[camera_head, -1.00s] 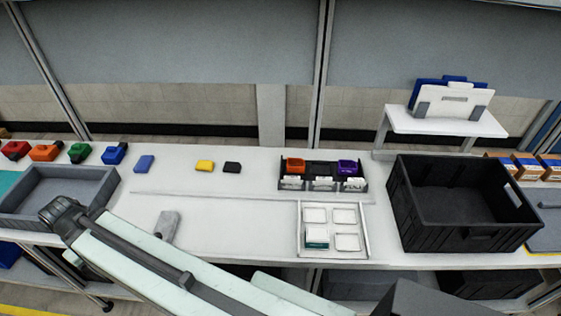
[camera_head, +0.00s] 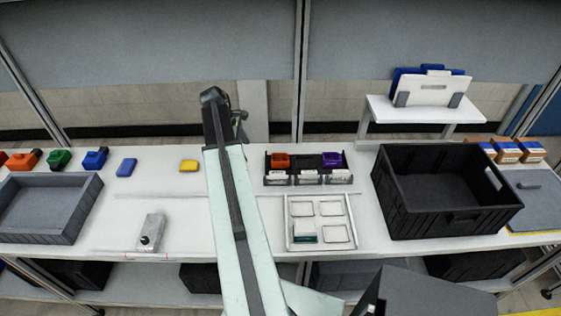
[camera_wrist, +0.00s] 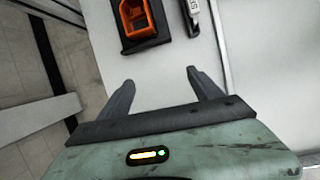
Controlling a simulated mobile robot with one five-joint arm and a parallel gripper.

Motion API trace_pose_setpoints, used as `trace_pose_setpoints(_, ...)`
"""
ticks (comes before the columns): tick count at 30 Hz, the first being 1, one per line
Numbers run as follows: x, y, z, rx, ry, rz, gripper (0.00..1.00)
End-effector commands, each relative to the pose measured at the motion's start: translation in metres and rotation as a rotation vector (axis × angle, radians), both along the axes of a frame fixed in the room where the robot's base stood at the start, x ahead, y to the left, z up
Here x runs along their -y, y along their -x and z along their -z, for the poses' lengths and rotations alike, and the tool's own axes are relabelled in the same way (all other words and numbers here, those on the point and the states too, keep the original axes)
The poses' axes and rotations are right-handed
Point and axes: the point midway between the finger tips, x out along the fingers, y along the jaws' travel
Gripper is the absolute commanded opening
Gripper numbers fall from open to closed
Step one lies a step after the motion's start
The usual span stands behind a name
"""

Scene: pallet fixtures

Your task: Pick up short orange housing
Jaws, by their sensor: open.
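A short orange housing (camera_head: 280,160) sits in the left compartment of a black rack (camera_head: 308,180) at the back middle of the bench. In the wrist view the orange housing (camera_wrist: 138,18) shows at the top edge, partly cut off, in the dark rack. My gripper (camera_wrist: 160,88) is open, with nothing between its fingers. It is apart from the housing, which lies beyond the fingertips. In the head view my arm rises up the middle and its end is left of the rack; the fingers are not clear there.
A purple housing (camera_head: 332,159) sits in the rack's right compartment. A white tray (camera_head: 320,222) stands in front of the rack. A large black crate (camera_head: 445,205) is to the right. A longer orange piece (camera_head: 22,161) lies far left among coloured pieces. A grey tray (camera_head: 50,208) is below them.

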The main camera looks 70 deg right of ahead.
Motion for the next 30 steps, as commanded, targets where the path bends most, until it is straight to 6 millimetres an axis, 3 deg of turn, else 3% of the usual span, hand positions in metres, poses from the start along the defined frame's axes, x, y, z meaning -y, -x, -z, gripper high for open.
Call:
trace_pose_setpoints(1,0.029,0.03,-0.001,-0.024,-0.011,-0.002,0.75)
trace_pose_setpoints(3,0.05,0.061,-0.003,-0.052,-0.026,-0.02,0.75)
trace_pose_setpoints(6,0.064,0.084,-0.004,-0.071,-0.039,-0.034,0.75)
trace_pose_setpoints(11,0.066,0.089,-0.001,-0.076,-0.043,-0.039,0.75)
trace_pose_setpoints(17,0.068,0.097,0.023,-0.075,-0.042,-0.038,0.75)
trace_pose_setpoints(22,0.069,0.098,0.024,-0.075,-0.041,-0.038,0.75)
trace_pose_setpoints(30,0.073,0.112,0.067,-0.074,-0.041,-0.037,0.75)
